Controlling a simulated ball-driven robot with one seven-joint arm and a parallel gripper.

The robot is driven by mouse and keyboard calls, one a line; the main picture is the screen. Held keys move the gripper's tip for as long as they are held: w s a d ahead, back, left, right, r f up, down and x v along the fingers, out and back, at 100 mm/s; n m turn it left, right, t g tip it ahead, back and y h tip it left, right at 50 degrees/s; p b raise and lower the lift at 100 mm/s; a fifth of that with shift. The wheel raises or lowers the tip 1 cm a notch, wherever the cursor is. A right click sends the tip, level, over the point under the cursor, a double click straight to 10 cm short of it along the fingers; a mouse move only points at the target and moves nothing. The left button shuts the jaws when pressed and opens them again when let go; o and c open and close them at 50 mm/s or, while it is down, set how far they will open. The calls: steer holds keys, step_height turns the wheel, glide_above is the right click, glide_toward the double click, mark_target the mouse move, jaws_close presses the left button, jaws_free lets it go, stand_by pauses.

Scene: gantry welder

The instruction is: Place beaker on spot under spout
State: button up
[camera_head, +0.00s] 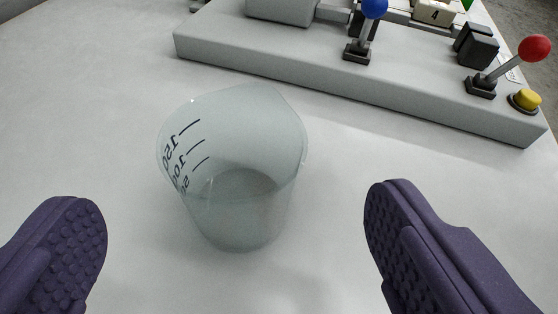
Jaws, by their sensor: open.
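A clear beaker (236,165) with black measuring marks stands upright on the white table, just ahead of my gripper. It looks empty. My gripper (235,240) is open, with one purple padded finger at the lower left and one at the lower right. The beaker stands beyond and between the two fingers, and neither finger touches it. No spout and no marked spot can be made out in this view.
A grey machine base (350,85) lies across the table behind the beaker. It carries a blue-knobbed lever (372,8), a red-knobbed lever (534,48) and a yellow button (527,97). The table (80,110) is clear to the left.

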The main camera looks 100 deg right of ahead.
mark_target(232, 197)
steer(key=b+x, duration=0.3)
steer(key=x, duration=0.4)
steer(key=shift+a+f, duration=0.1)
steer(key=shift+f, duration=0.05)
steer(key=c, duration=1.1)
steer(key=shift+c, duration=0.2)
steer(key=shift+r, duration=0.2)
